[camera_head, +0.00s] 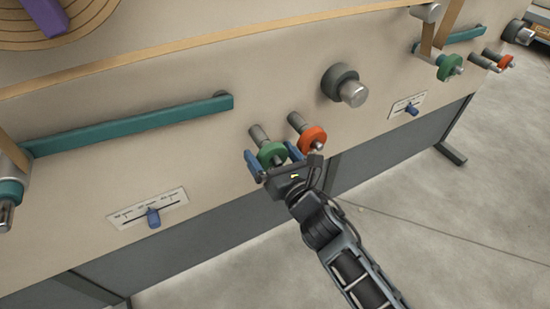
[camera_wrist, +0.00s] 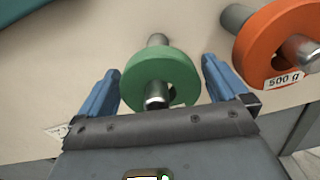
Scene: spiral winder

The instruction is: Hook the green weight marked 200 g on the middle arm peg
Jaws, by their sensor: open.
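A green ring-shaped weight (camera_head: 270,153) sits on a grey peg that sticks out of the beige panel. It also shows in the wrist view (camera_wrist: 140,65), with the peg's metal end through its hole. No 200 g mark is readable on it. My gripper (camera_head: 274,158) is open, with one blue finger on each side of this green weight. In the wrist view a gap shows between each finger and the weight. Another green weight (camera_head: 449,67) is on a peg at the right teal arm. I cannot tell which peg is the middle arm peg.
An orange weight (camera_head: 313,138) marked 500 g (camera_wrist: 270,45) hangs close to my right finger. A large grey knob (camera_head: 345,86), a left teal arm (camera_head: 130,123) and sliders with blue handles (camera_head: 153,216) are on the panel. Open floor (camera_head: 420,200) lies at right.

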